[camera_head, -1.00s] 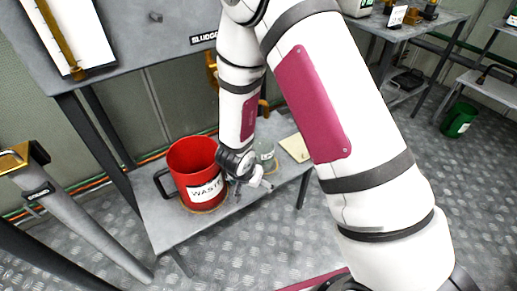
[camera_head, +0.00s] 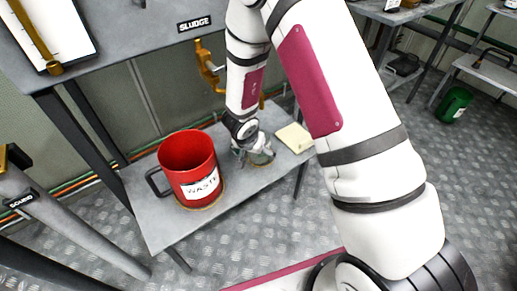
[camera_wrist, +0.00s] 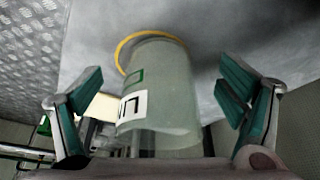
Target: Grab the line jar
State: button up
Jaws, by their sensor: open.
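The line jar (camera_wrist: 165,85) is a translucent, pale greenish cylinder with a white label, partly readable in the wrist view. It stands on a yellow ring (camera_wrist: 125,48) on the grey low bench. My gripper (camera_wrist: 160,105) is open, with one teal-padded finger on each side of the jar and visible gaps between. In the head view my gripper (camera_head: 250,152) is at the jar (camera_head: 263,156) and hides part of it. Nothing is held.
A red WASTE bucket (camera_head: 187,165) with a black handle stands left of the jar on the low bench (camera_head: 155,222). A pale yellow pad (camera_head: 295,138) lies just right of the jar. A brass valve or tap (camera_head: 207,68) hangs behind, under the upper table edge.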

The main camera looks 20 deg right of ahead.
jog(key=w+d, duration=0.1)
jog(key=w, duration=0.1)
jog(key=w+d, duration=0.1)
jog(key=d, duration=0.1)
jog(key=shift+w+f, duration=0.15)
jog(key=shift+w, duration=0.25)
jog(key=shift+w+d+f+b, duration=0.1)
jog(key=shift+f+b, duration=0.35)
jog(key=shift+b, duration=0.1)
jog(key=c, duration=1.3)
